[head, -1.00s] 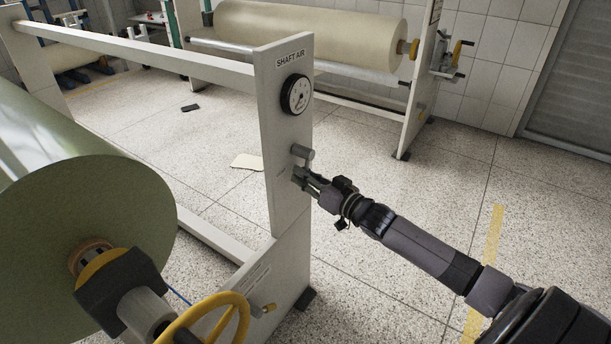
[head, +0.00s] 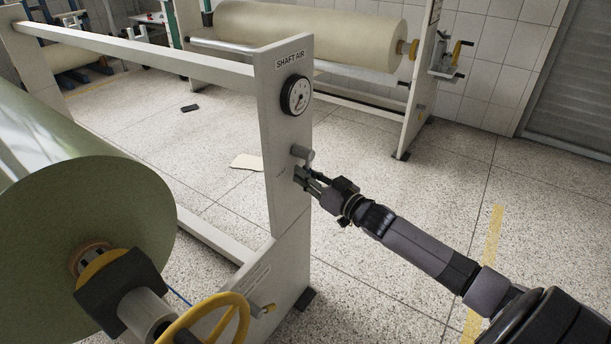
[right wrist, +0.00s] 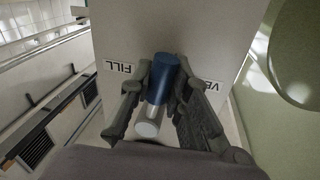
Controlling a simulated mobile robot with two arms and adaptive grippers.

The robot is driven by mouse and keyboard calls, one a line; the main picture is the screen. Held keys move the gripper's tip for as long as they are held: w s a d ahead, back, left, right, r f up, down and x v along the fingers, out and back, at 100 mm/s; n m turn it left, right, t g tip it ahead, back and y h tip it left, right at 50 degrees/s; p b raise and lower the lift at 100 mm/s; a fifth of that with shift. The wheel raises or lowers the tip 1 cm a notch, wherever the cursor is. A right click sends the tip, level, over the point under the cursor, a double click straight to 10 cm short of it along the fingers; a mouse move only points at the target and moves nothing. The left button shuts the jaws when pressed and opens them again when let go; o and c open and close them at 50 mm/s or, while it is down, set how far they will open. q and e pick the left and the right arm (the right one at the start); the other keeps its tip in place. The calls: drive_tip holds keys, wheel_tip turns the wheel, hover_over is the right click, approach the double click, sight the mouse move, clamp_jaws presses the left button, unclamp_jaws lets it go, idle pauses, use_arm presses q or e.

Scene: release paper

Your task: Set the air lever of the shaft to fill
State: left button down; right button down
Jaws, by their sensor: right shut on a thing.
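The air lever has a blue grip (right wrist: 167,78) and a pale grey end (right wrist: 147,128) in the right wrist view. Its grey round part (head: 302,153) stands out from the white post under the gauge in the head view. My right gripper (head: 304,178) is just below that part, at the post's face, and is shut on the lever. The wrist view shows a finger (right wrist: 160,95) on each side of the blue grip. The upside-down FILL label (right wrist: 119,67) is left of the lever, and the partly covered vent label (right wrist: 212,88) is right. My left gripper is not in view.
The post (head: 287,210) carries a SHAFT AIR sign (head: 291,60) and a round gauge (head: 296,95). A large green roll (head: 85,230) and a yellow handwheel (head: 205,315) stand at the lower left.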

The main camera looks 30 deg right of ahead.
drive_tip(key=d+n, duration=0.1)
drive_tip(key=n, duration=0.2)
drive_tip(key=shift+w+d+n+t+y, duration=0.3)
drive_tip(key=shift+w+d+t, duration=0.05)
drive_tip(key=shift+w+t, duration=0.05)
drive_tip(key=shift+w+d+r+n, duration=0.15)
drive_tip(key=shift+d+n, duration=0.25)
drive_tip(key=shift+n, duration=0.6)
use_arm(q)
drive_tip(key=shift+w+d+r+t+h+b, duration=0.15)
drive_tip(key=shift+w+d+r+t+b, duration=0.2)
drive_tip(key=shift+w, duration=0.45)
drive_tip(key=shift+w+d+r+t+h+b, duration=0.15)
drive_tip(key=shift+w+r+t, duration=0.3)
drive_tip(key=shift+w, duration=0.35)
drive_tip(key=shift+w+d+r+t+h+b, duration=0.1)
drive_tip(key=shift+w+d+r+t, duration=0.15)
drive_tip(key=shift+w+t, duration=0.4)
use_arm(e)
drive_tip(key=shift+w+d+r+n+t+y, duration=0.15)
drive_tip(key=shift+d+r+n+y, duration=0.15)
drive_tip(key=shift+n, duration=0.75)
drive_tip(key=shift+w+d+r+n+t+y, duration=0.15)
drive_tip(key=shift+d+n+y, duration=0.2)
drive_tip(key=shift+n, duration=0.65)
drive_tip(key=shift+w+d+r+n+y, duration=0.1)
drive_tip(key=shift+d+r+n+y, duration=0.2)
drive_tip(key=shift+n, duration=0.75)
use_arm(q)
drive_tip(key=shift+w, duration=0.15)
